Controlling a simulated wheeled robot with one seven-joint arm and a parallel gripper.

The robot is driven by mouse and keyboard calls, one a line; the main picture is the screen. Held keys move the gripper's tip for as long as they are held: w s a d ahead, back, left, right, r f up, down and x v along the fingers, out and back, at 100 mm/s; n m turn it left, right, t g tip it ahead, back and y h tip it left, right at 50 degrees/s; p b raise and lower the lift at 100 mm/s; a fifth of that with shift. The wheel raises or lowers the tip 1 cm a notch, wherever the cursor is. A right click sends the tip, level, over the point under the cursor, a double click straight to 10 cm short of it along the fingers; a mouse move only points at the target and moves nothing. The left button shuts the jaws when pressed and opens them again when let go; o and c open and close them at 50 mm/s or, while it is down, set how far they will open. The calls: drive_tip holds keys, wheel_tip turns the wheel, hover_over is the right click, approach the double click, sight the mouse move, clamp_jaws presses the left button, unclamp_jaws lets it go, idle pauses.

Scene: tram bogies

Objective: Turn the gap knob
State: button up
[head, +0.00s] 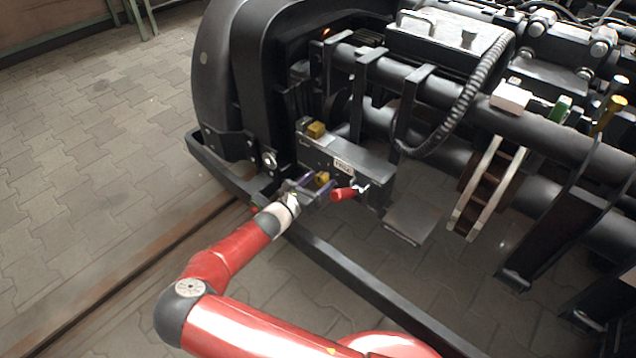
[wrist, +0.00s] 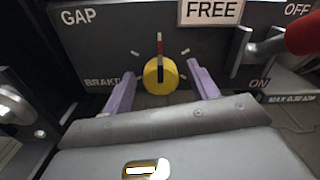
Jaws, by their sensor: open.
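The gap knob (wrist: 160,76) is a round yellow knob with a dark and red pointer standing upright, on a dark panel marked GAP in the wrist view. In the head view the yellow knob (head: 322,178) shows just beyond my fingers. My gripper (wrist: 160,92) is open, with one purple finger on each side of the knob's lower part. I cannot tell whether the fingers touch it. In the head view my gripper (head: 314,184) is at the front of the grey box (head: 350,158) on the bogie.
A red-handled lever (head: 344,194) sticks out right of the knob; its red grip (wrist: 302,32) is beside OFF and ON marks. A FREE label (wrist: 211,12) is above the knob. Another yellow part (head: 316,130) is on top.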

drive_tip(key=shift+c, duration=0.5)
drive_tip(key=c, duration=0.9)
drive_tip(key=shift+m, duration=0.3)
drive_tip(key=m+p, duration=0.1)
drive_tip(key=m, duration=0.4)
drive_tip(key=shift+m, duration=0.3)
drive_tip(key=m, duration=0.5)
drive_tip(key=shift+m, duration=0.4)
drive_tip(key=o, duration=1)
drive_tip(key=shift+d, duration=0.1)
